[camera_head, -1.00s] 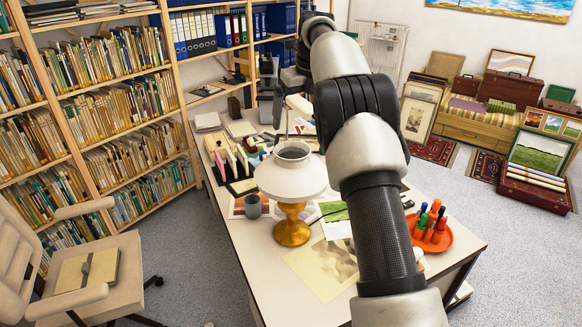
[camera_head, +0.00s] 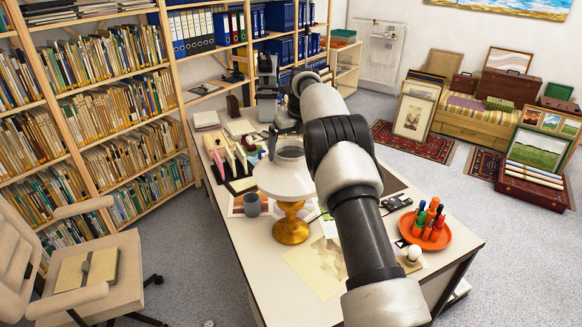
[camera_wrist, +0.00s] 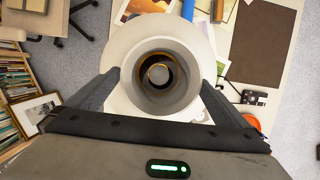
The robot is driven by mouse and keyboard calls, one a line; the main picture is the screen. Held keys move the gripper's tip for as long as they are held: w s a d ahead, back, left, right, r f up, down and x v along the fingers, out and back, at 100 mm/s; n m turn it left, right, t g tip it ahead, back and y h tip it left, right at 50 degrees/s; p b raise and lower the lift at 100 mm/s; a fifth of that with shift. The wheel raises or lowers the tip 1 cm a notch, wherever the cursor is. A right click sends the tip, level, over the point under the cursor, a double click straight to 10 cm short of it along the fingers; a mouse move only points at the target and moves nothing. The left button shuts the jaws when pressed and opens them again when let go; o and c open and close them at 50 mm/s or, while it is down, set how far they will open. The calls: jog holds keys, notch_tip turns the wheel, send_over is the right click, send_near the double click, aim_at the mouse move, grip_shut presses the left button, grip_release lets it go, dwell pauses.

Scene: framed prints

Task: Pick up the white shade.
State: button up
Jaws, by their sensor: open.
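The white shade (camera_head: 284,180) sits on a lamp with an amber base (camera_head: 291,229) on the desk. In the wrist view the shade (camera_wrist: 122,58) is seen from above, with its round top opening and grey inner wall in the middle. My gripper (camera_head: 290,135) is over the shade's top in the head view, partly hidden by my arm. In the wrist view my gripper (camera_wrist: 158,88) is open, with one finger on each side of the shade's neck. I cannot tell whether the fingers touch it.
An orange tray (camera_head: 405,228) with several coloured bottles stands right of the lamp. A grey mug (camera_head: 252,204) and loose prints (camera_head: 318,268) lie near its base. A microscope (camera_head: 267,85) stands at the desk's far end. Bookshelves (camera_head: 110,100) line the left.

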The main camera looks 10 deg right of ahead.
jog(key=shift+x, duration=1.55)
jog(key=shift+d, duration=0.1)
jog(key=c, duration=1.9)
jog(key=shift+o, duration=0.2)
jog(key=shift+w+r, duration=0.1)
jog(key=shift+r, duration=0.05)
